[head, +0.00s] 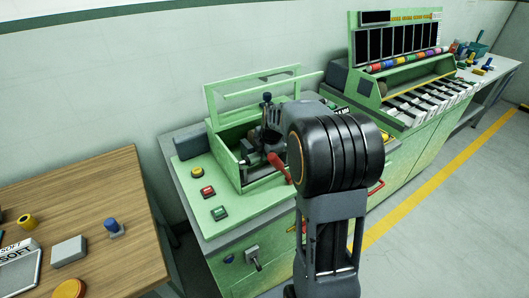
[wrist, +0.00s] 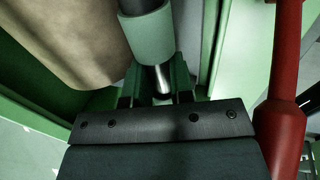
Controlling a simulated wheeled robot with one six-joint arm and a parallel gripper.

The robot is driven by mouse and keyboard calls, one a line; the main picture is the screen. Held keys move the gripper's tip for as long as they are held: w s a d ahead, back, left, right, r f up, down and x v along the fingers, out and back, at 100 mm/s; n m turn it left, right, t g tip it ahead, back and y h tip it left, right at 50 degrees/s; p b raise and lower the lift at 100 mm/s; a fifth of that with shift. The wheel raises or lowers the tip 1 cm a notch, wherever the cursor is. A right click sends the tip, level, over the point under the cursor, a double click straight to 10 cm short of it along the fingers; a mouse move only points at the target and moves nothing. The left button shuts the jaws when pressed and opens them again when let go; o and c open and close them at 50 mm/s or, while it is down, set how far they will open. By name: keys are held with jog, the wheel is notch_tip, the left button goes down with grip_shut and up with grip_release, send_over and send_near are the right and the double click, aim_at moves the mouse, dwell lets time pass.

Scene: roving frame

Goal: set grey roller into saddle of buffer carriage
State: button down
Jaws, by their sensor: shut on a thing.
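The grey roller (wrist: 151,38) shows at the top middle of the wrist view, with a pale sleeve and a bare metal pin at its lower end. My gripper (wrist: 158,84) is shut on it, a finger on each side of the pin. In the head view my own arm hides the gripper and the roller. The buffer machine (head: 222,160) is a green open-topped box with a dark mechanism inside. I cannot make out the saddle of the carriage in either view.
A red handle (wrist: 284,115) stands close at the right of my gripper; a red lever (head: 280,168) shows on the machine. A large beige rounded thing (wrist: 65,40) is close at the left. Buttons (head: 207,191) sit on the machine's front. A wooden table (head: 120,185) stands left.

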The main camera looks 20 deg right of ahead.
jog(key=shift+r, duration=0.1)
jog(key=shift+r+p, duration=0.55)
jog(key=shift+r, duration=0.35)
jog(key=shift+f+b, duration=0.2)
jog(key=shift+b, duration=0.2)
dwell(0.5)
jog(key=shift+f+b, duration=0.7)
jog(key=shift+f, duration=0.15)
dwell(0.6)
jog(key=c, duration=0.9)
grip_release()
jog(key=shift+r, duration=0.2)
